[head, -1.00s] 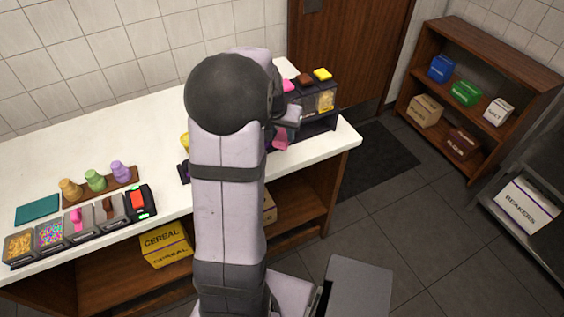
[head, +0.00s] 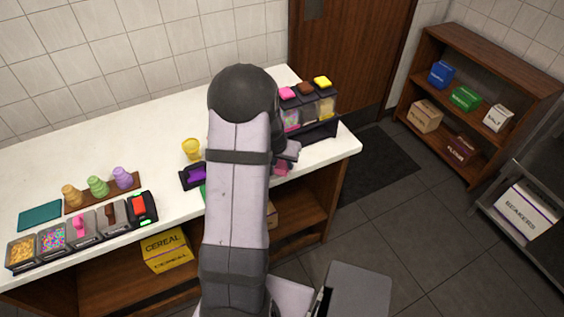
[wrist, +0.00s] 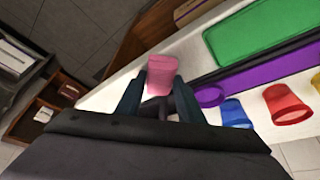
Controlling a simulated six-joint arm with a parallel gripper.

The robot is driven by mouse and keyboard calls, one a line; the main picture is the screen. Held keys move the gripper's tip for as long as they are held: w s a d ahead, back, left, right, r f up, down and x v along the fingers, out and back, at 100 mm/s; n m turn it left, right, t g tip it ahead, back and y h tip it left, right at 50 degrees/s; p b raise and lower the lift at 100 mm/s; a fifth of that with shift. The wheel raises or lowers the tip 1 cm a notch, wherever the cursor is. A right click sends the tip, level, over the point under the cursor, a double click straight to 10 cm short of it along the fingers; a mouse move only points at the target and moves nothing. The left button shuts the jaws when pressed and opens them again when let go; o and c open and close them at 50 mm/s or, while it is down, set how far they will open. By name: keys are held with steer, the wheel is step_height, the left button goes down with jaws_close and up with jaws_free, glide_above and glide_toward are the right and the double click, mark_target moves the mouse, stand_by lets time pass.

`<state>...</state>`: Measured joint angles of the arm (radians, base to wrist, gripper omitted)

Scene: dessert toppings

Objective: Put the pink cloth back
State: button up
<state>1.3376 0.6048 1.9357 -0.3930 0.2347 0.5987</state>
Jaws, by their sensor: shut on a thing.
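The pink cloth (wrist: 161,76) is folded into a small block between the two dark fingers of my gripper (wrist: 159,86) in the wrist view. My gripper is shut on it and holds it near the counter's front edge. In the head view the cloth (head: 281,169) shows as a small pink patch below my wrist, in front of the dispenser rack; my arm hides most of the gripper there. Whether the cloth touches the counter, I cannot tell.
The white counter (head: 110,140) holds a dispenser rack (head: 322,131) at right. A green tray (wrist: 255,30), a purple tray (wrist: 265,75), and blue (wrist: 234,113) and red (wrist: 286,104) cups lie right of my gripper. Topping bins (head: 86,226) and a teal mat (head: 40,215) are at left.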

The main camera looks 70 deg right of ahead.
steer(key=shift+f, duration=0.45)
steer(key=o, duration=1)
steer(key=shift+r, duration=0.1)
steer(key=shift+a+r, duration=0.15)
steer(key=shift+r, duration=0.5)
steer(key=b+v, duration=0.1)
steer(key=v, duration=1)
steer(key=shift+a, duration=0.15)
steer(key=shift+w, duration=0.1)
